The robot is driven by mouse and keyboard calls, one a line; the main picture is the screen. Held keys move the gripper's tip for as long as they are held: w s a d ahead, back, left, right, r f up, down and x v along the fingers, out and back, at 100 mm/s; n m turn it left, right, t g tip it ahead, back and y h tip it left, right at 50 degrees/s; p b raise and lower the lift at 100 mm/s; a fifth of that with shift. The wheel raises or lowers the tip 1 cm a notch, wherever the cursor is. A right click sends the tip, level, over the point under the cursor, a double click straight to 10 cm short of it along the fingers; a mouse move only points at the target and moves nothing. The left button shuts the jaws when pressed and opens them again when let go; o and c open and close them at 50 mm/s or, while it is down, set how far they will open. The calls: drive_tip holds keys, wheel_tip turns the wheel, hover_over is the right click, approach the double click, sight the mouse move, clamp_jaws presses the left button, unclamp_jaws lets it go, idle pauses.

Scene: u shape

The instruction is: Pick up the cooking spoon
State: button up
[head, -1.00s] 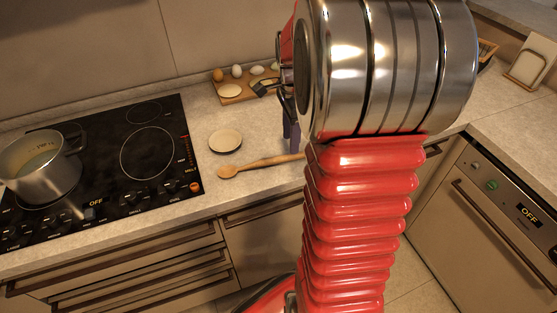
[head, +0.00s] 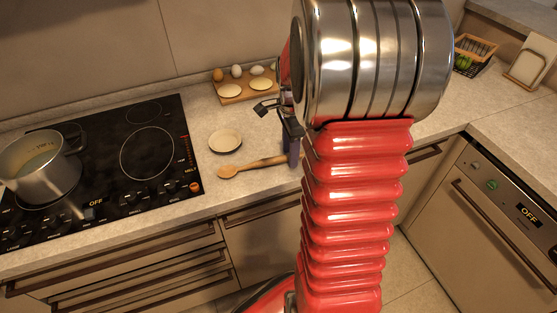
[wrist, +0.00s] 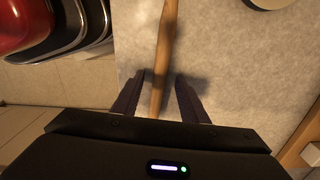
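The wooden cooking spoon (head: 252,166) lies on the counter right of the stove, its bowl end to the left. Its right end is hidden by my arm in the head view. In the wrist view the spoon's handle (wrist: 165,60) runs down between my two fingers. My gripper (wrist: 160,95) is open, with a finger on each side of the handle and a visible gap to both. In the head view my gripper (head: 292,160) is partly hidden beside my arm, at the handle's right part.
A small round plate (head: 225,140) lies just behind the spoon. A wooden board with eggs (head: 250,98) stands farther back. The black stove (head: 120,150) with a steel pot (head: 40,180) is on the left. A dark basket (head: 474,55) stands at the back right.

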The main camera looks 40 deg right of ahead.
idle(0.4)
clamp_jaws()
idle(0.4)
